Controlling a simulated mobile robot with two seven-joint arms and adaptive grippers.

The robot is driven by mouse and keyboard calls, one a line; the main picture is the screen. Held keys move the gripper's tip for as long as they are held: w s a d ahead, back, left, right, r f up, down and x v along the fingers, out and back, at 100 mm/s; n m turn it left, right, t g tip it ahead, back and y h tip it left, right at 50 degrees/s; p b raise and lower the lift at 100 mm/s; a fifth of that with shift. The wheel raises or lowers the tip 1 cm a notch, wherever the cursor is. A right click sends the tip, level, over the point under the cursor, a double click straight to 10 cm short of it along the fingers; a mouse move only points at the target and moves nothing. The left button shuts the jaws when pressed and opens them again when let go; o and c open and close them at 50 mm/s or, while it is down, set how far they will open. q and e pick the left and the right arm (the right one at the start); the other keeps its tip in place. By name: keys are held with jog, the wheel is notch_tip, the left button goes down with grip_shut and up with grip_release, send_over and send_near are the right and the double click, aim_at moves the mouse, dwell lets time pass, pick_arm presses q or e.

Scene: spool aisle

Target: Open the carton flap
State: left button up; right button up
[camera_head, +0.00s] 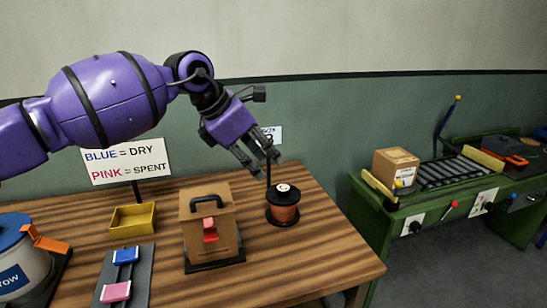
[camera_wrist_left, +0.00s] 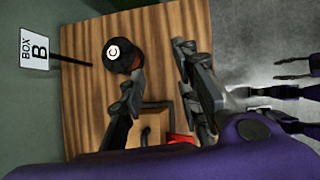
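The brown carton (camera_head: 225,240) stands on the wooden table on a dark base. It has a black handle (camera_head: 207,200) on top and a red tab (camera_head: 210,230) on its front. My left gripper (camera_head: 262,163) is above and behind the carton to the right, empty, near the spool. In the left wrist view its two fingers (camera_wrist_left: 158,68) are spread apart. The carton (camera_wrist_left: 158,118) and red tab (camera_wrist_left: 180,138) show partly behind the fingers there. Dark and purple parts, probably my right gripper (camera_wrist_left: 290,92), show at the right edge of that view, cut off.
A copper-coloured spool with a black top (camera_head: 284,212) stands right of the carton. A yellow tray (camera_head: 133,218), a grey plate (camera_head: 127,275) with blue and pink pieces, and a sign (camera_head: 125,162) are left. A green bench (camera_head: 400,208) stands apart at right. The table's front right is clear.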

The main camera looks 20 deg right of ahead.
pick_arm(q)
jog(key=shift+s+d+r+g+h, duration=0.15)
jog(key=shift+s+d+r+h, duration=0.2)
jog(key=shift+s+d, duration=0.3)
jog(key=shift+s+d+r+g+h, duration=0.2)
jog(key=shift+s+d+h, duration=0.15)
jog(key=shift+s+d, duration=0.2)
pick_arm(e)
jog(key=shift+s+a, duration=0.2)
jog(key=shift+s, duration=0.1)
